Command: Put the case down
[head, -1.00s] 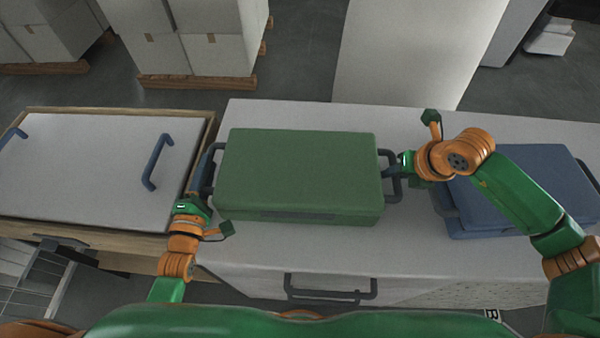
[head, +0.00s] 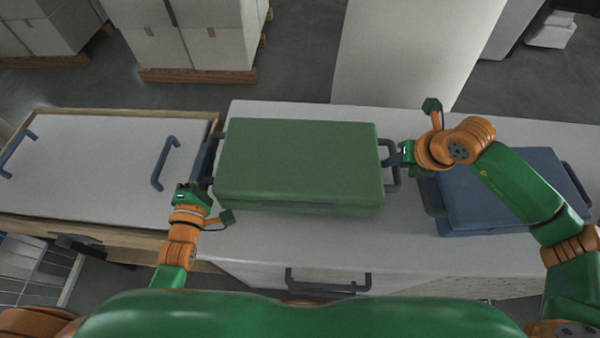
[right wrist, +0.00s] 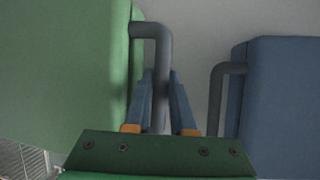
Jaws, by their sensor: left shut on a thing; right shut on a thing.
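The green case (head: 298,160) is level above or on the grey-white worktop (head: 285,235); I cannot tell whether its underside touches. It has a dark handle at each end. My left gripper (head: 208,165) is shut on its left handle. My right gripper (head: 397,157) is shut on its right handle (head: 393,178). In the right wrist view, the right gripper's fingers (right wrist: 160,105) close around the dark upright bar of that handle (right wrist: 160,75), beside the green case (right wrist: 65,75). The left fingertips are partly hidden.
A blue case (head: 500,190) lies on the worktop to the right, partly behind my right arm. A white panel with blue handles (head: 85,160) lies in a wooden frame at left. Boxes on pallets (head: 195,40) stand behind. The worktop in front of the green case is bare.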

